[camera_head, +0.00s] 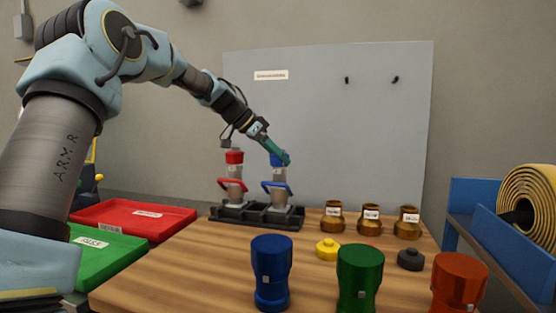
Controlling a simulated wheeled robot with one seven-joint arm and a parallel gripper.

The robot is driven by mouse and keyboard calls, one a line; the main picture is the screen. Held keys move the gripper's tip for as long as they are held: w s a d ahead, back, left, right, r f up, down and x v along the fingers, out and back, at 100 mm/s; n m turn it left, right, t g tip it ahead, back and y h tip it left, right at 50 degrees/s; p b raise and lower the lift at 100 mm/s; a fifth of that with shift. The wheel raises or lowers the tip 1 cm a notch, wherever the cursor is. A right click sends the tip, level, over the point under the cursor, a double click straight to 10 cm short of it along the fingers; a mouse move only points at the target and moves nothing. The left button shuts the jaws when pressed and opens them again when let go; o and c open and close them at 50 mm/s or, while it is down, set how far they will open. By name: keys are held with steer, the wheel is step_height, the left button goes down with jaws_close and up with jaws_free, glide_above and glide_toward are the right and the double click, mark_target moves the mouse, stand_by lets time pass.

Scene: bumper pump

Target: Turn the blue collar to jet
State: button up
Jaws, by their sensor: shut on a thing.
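The blue collar (276,159) tops a grey nozzle with a blue handle (275,186), upright in the right place of a black stand (256,215) at the back of the table. My gripper (280,157) reaches down to this collar from the upper left and is shut on it. Its fingers cover part of the collar. Which setting the collar points to is too small to tell. A second nozzle with a red collar (234,157) and a red handle (233,185) stands upright to the left in the same stand.
Several brass fittings (370,217) stand at the right back. A yellow cap (327,249) and black cap (410,259) lie nearer. Blue (272,270), green (360,275) and orange (459,281) pieces stand in front. Red (130,218) and green (105,255) trays sit left; a hose roll (530,205) is right.

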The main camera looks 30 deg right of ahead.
steer(key=m+g+p, duration=0.2)
steer(key=m+p, duration=0.1)
steer(key=m+g+y+p, duration=0.1)
steer(key=p, duration=0.1)
steer(key=shift+w+r, duration=0.15)
steer(key=shift+r, duration=0.2)
steer(key=m+g+p, duration=0.1)
steer(key=m+p, duration=0.1)
steer(key=p, duration=0.1)
steer(key=shift+d+g+y, duration=0.1)
steer(key=shift+g+y, duration=0.2)
steer(key=shift+y, duration=0.1)
steer(key=shift+f+m+g+y+p, duration=0.25)
steer(key=shift+m+p, duration=0.45)
steer(key=shift+p, duration=0.35)
steer(key=shift+f, duration=0.1)
steer(key=o, duration=1.4)
steer(key=shift+w, duration=0.1)
